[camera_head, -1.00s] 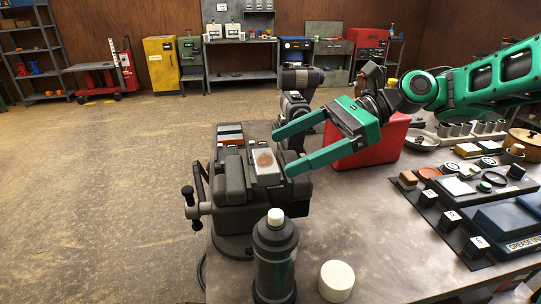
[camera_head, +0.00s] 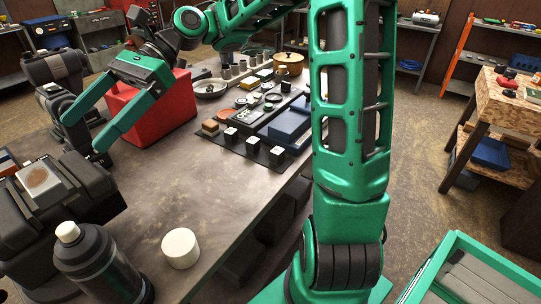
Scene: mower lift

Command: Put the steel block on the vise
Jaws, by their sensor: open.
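The vise (camera_head: 85,190) is dark grey and stands at the near left edge of the bench. A pale grey block with a brown rusty patch (camera_head: 38,180), which looks like the steel block, lies flat on top of the vise. Its contact with the vise surface is not fully clear. My gripper (camera_head: 82,133) has green fingers, is open and empty, and sits beyond the block, up and to the right of it in the picture. The fingers look clear of the block. The left part of the vise is cut off by the frame edge.
A dark bottle with a white cap (camera_head: 98,265) and a white cylinder (camera_head: 181,248) stand near the vise. A red box (camera_head: 150,112) is behind my gripper. A tray of small blocks (camera_head: 255,148) lies farther right. The bench middle is bare.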

